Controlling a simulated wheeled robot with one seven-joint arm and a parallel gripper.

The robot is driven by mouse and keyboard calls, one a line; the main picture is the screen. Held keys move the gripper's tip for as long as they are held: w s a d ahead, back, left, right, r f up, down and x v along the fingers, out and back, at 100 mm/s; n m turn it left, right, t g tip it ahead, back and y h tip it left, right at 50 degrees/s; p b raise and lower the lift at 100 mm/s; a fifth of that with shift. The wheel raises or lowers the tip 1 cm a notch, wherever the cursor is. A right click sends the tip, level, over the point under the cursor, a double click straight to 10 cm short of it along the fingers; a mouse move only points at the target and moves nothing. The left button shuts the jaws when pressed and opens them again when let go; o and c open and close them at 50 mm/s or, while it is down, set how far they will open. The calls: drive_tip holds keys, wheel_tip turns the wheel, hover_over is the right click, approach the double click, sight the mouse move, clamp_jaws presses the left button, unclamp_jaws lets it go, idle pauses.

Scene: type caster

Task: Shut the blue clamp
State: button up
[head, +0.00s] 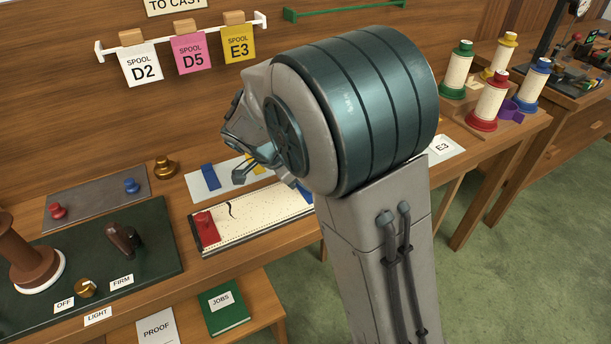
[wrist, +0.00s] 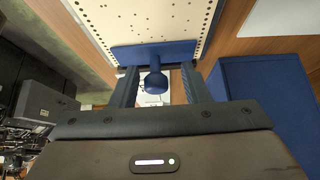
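The blue clamp (wrist: 155,52) lies across the near end of a perforated cream board in the wrist view, with a round blue knob (wrist: 155,82) standing out from it. My gripper (wrist: 158,85) is open. Its two fingers stand on either side of the knob, with a visible gap on each side. In the head view a small blue part (head: 305,194) shows at the board's right end, mostly hidden behind my arm, and my fingertips cannot be made out clearly there.
A red clamp (head: 205,228) sits at the board's left end. A blue block (head: 209,176) lies on a pale sheet behind the board. A large blue surface (wrist: 265,105) is close at right in the wrist view. Several spools (head: 490,100) stand at the right.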

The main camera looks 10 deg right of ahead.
drive_tip(key=v, duration=1.3)
drive_tip(key=shift+a+r, duration=0.25)
drive_tip(key=shift+r, duration=0.05)
drive_tip(key=shift+d, duration=0.1)
drive_tip(key=s+d+n+y+p, duration=0.2)
drive_tip(key=s+d+n+y, duration=0.1)
drive_tip(key=s+d+n, duration=0.3)
drive_tip(key=s+d+f+n+y+p, duration=0.1)
drive_tip(key=s+d+n+y+p, duration=0.2)
drive_tip(key=s+d+n, duration=0.3)
drive_tip(key=s+n, duration=0.2)
drive_tip(key=s, duration=0.3)
drive_tip(key=shift+s+d+f+t, duration=0.15)
drive_tip(key=shift+s+d+t, duration=0.05)
drive_tip(key=shift+s+t, duration=0.1)
